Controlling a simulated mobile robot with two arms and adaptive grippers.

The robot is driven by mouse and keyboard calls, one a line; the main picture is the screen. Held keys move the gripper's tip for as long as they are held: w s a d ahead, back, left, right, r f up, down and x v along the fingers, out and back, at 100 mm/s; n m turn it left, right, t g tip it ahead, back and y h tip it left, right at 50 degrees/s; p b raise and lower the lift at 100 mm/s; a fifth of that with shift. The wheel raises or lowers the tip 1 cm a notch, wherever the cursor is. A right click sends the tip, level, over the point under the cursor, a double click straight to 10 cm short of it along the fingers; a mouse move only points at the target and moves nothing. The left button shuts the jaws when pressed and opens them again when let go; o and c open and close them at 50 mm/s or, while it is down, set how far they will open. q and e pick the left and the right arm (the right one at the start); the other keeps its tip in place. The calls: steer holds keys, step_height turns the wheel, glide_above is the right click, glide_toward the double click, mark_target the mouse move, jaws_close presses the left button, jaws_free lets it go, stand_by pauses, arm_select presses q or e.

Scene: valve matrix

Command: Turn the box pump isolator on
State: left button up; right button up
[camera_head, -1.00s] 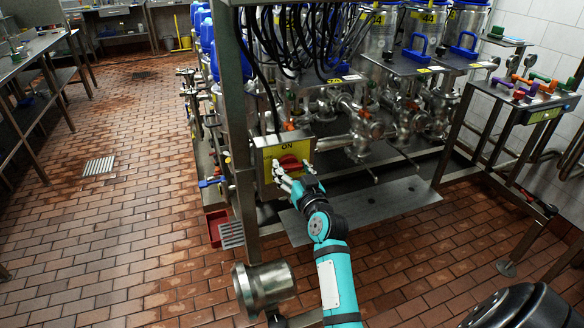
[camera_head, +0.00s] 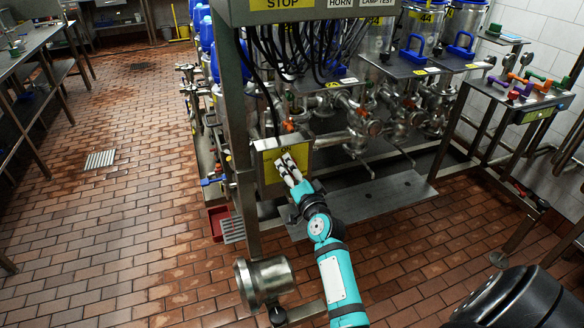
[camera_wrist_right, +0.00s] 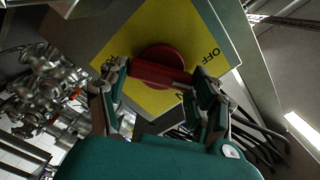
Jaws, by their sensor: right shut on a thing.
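The box pump isolator is a grey box with a yellow plate (camera_head: 268,172) on its face, on a steel post in the head view. In the right wrist view its red knob (camera_wrist_right: 162,57) sits on the yellow plate (camera_wrist_right: 144,30), with "OFF" readable to the right of the knob. The knob's bar handle runs roughly left to right in that view. My right gripper (camera_head: 286,163) reaches the plate and hides the knob in the head view. In the wrist view its fingers (camera_wrist_right: 160,80) are closed on the handle from both sides. My left gripper is out of view.
A steel frame post (camera_head: 236,130) stands just left of the isolator, with a STOP panel (camera_head: 285,5) above and black cables hanging behind. Steel pipes and valves (camera_head: 365,128) are to the right. The tiled floor at left is open.

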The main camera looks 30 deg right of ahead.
steer(key=m+p, duration=0.1)
steer(key=m, duration=0.2)
steer(key=shift+m, duration=0.3)
steer(key=shift+f+m, duration=0.15)
steer(key=shift+m, duration=1.25)
steer(key=o, duration=1.2)
steer(key=shift+s, duration=0.15)
steer(key=v, duration=1.1)
steer(key=shift+s, duration=0.35)
steer(key=shift+f, duration=0.1)
